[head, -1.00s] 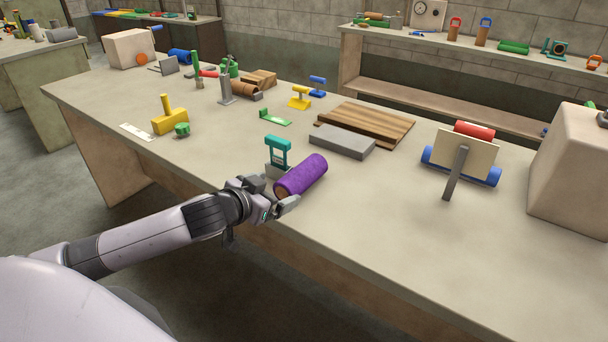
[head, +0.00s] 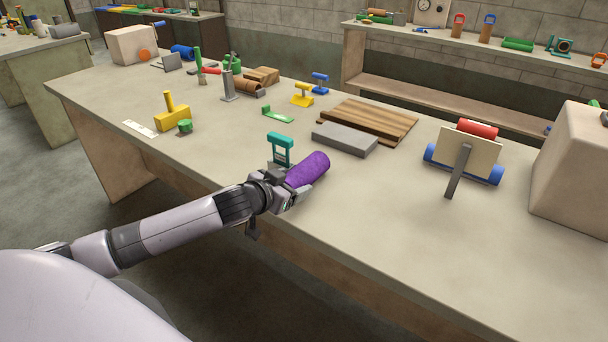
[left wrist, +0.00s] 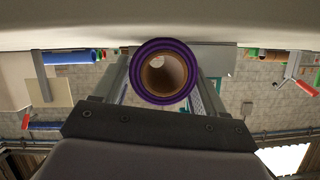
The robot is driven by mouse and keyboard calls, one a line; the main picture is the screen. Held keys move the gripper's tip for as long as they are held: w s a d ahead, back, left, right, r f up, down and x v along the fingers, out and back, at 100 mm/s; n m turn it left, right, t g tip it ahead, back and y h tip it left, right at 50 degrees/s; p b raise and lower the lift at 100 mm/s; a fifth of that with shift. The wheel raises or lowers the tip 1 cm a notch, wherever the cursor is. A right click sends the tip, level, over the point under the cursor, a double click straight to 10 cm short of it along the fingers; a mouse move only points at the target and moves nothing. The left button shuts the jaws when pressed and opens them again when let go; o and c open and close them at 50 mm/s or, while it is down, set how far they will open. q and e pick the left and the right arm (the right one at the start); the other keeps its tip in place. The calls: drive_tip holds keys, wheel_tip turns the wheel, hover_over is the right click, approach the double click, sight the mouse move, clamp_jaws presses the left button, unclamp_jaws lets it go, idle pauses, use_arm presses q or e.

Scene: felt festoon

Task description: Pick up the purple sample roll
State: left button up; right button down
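The purple sample roll (head: 311,167) lies on its side near the front edge of the workbench in the head view. Its near end is hidden by my left gripper (head: 288,188). In the left wrist view the roll (left wrist: 137,76) shows end-on, a purple ring around a hollow brown core. The two fingers of my left gripper (left wrist: 163,84) stand on either side of it, with narrow gaps visible, so the gripper looks open around the roll's end. My right gripper is in neither view.
A teal-handled tool (head: 280,140) stands close behind my left gripper. A grey block (head: 345,139) and a striped wooden board (head: 372,120) lie behind the roll. The bench (head: 390,215) is clear to the roll's right.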

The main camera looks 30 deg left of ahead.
use_arm(q)
drive_tip(key=c, duration=0.8)
drive_tip(key=shift+c, duration=0.2)
drive_tip(key=shift+r, duration=0.15)
drive_tip(key=shift+r, duration=0.55)
wheel_tip(320, 180, up, 3)
drive_tip(key=shift+f, duration=0.2)
drive_tip(key=s+b, duration=0.1)
drive_tip(key=s, duration=1.7)
drive_tip(key=shift+a+f, duration=0.2)
